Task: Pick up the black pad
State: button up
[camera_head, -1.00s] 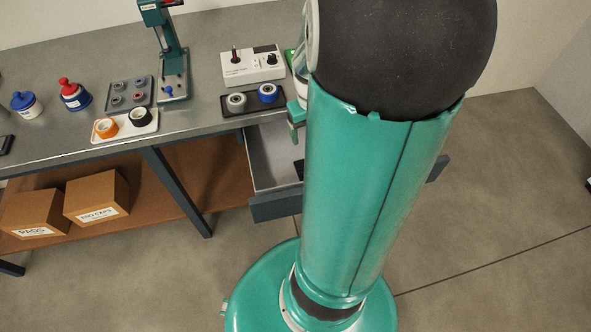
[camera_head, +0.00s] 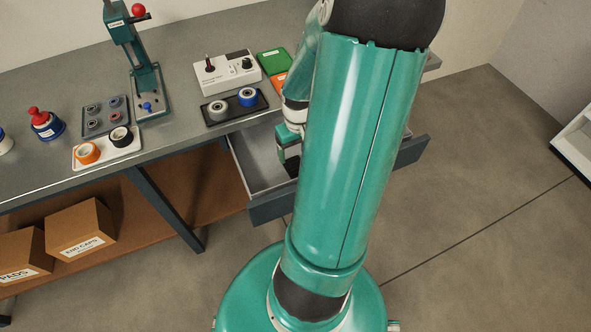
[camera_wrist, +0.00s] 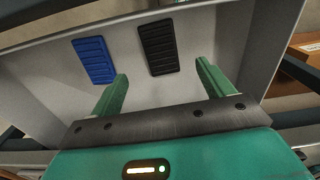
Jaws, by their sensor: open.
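The black pad (camera_wrist: 158,47) is a ribbed rectangle lying on the pale floor of the open drawer in the wrist view. A blue ribbed pad (camera_wrist: 94,60) lies to its left, apart from it. My gripper (camera_wrist: 160,85) is open and empty, with its two green fingers on either side below the black pad's near end. In the head view my gripper (camera_head: 287,150) is over the drawer (camera_head: 255,172), and my arm hides much of the drawer there.
The drawer's front (camera_head: 275,207) and side walls surround the pads closely. On the workbench above stand a dark tray with two rollers (camera_head: 235,107), a white control box (camera_head: 228,72) and a teal press (camera_head: 145,75). Cardboard boxes (camera_head: 80,230) sit on the lower shelf.

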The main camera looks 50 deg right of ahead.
aim_at(297, 169)
jog(key=shift+w+d+f, duration=0.1)
jog(key=shift+w+f, duration=0.05)
jog(key=shift+f, duration=2)
jog(key=shift+w+f, duration=0.1)
jog(key=shift+f, duration=2.05)
jog(key=c, duration=1.1)
